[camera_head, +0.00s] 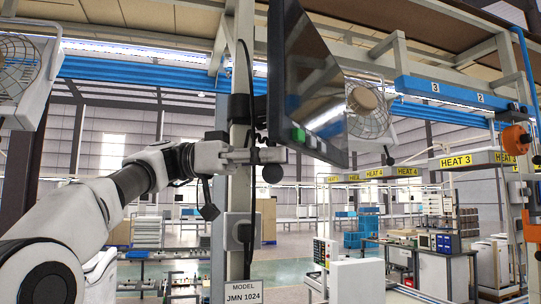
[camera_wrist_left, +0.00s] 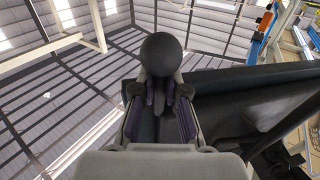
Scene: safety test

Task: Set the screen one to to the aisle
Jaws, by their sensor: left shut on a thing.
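The screen (camera_head: 315,85) is a dark flat monitor on a grey upright post, tilted, with its face turned to the right and green and pale buttons along its lower edge. A black ball-ended handle (camera_head: 271,174) hangs at its lower left. My left gripper (camera_head: 268,156) reaches in from the left and is shut around this handle. In the left wrist view the black ball (camera_wrist_left: 168,57) shows just past the fingers (camera_wrist_left: 160,103), and the dark screen housing (camera_wrist_left: 240,105) lies to the right. The handle's stem is partly hidden by the fingers. My right gripper is not seen.
The grey post (camera_head: 240,100) stands close beside the gripper, with a label plate (camera_head: 243,292) at its foot. A fan (camera_head: 369,113) is behind the screen. A blue beam (camera_head: 455,93) crosses at upper right. Workbenches (camera_head: 425,240) stand farther back.

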